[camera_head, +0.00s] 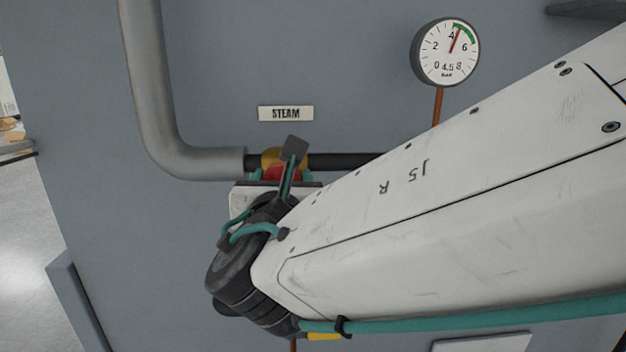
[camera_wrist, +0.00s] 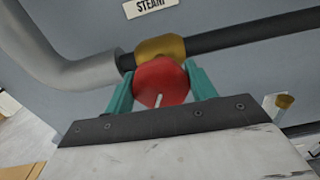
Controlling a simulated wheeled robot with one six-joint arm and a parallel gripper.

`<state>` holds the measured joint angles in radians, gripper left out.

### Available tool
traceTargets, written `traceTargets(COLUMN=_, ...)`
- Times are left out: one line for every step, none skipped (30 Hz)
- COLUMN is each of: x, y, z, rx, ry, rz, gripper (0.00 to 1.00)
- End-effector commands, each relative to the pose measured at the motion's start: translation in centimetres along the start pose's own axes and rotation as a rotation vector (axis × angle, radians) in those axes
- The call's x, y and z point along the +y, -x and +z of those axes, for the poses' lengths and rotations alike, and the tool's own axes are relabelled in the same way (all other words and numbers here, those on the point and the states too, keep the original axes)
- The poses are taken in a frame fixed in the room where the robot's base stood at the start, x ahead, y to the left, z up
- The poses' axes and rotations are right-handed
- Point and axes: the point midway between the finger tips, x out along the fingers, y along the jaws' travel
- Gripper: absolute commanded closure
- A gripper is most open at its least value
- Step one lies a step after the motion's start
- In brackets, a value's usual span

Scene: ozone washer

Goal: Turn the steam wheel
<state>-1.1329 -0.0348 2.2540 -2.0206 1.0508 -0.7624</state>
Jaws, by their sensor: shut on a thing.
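The steam wheel (camera_wrist: 160,82) is a red round handwheel with a white mark, in front of a brass valve body (camera_wrist: 160,46) on the pipe. In the wrist view my gripper (camera_wrist: 160,88) has one teal finger on each side of the wheel and is shut on it. In the head view the wheel (camera_head: 283,173) shows only as a red patch below the brass body, mostly hidden behind my gripper and wrist. The STEAM label (camera_head: 286,113) is on the wall above the valve.
A grey insulated pipe (camera_head: 160,90) comes down the wall and bends right into the valve. A dark pipe (camera_head: 345,161) runs on to the right. A round gauge (camera_head: 445,52) hangs above it, its red needle just above 4. My arm covers the lower right.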

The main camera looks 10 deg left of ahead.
Motion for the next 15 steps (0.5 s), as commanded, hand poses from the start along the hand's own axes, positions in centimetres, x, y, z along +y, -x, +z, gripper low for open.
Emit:
traceTargets(x=0.03, y=0.06, z=-0.23, rx=0.004, ry=0.040, rz=0.001, gripper=0.67)
traceTargets(x=0.04, y=0.06, z=-0.24, rx=0.004, ry=0.064, rz=0.001, gripper=0.67)
traceTargets(x=0.05, y=0.06, z=-0.24, rx=0.004, ry=0.095, rz=0.001, gripper=0.67)
traceTargets(x=0.06, y=0.06, z=-0.25, rx=0.004, ry=0.118, rz=0.001, gripper=0.67)
traceTargets(x=0.07, y=0.06, z=-0.25, rx=0.004, ry=0.140, rz=0.001, gripper=0.67)
traceTargets(x=0.08, y=0.06, z=-0.25, rx=0.004, ry=0.167, rz=0.001, gripper=0.67)
traceTargets(x=0.09, y=0.06, z=-0.25, rx=0.004, ry=0.186, rz=0.001, gripper=0.67)
traceTargets(x=0.10, y=0.06, z=-0.26, rx=0.004, ry=0.205, rz=0.001, gripper=0.67)
traceTargets(x=0.10, y=0.06, z=-0.26, rx=0.004, ry=0.227, rz=0.002, gripper=0.67)
traceTargets(x=0.11, y=0.06, z=-0.27, rx=0.005, ry=0.242, rz=0.002, gripper=0.67)
traceTargets(x=0.12, y=0.06, z=-0.27, rx=0.005, ry=0.257, rz=0.002, gripper=0.67)
traceTargets(x=0.13, y=0.06, z=-0.28, rx=0.005, ry=0.274, rz=0.002, gripper=0.67)
traceTargets(x=0.13, y=0.06, z=-0.28, rx=0.005, ry=0.286, rz=0.002, gripper=0.67)
traceTargets(x=0.13, y=0.06, z=-0.28, rx=0.005, ry=0.297, rz=0.002, gripper=0.67)
traceTargets(x=0.14, y=0.06, z=-0.28, rx=0.005, ry=0.309, rz=0.002, gripper=0.67)
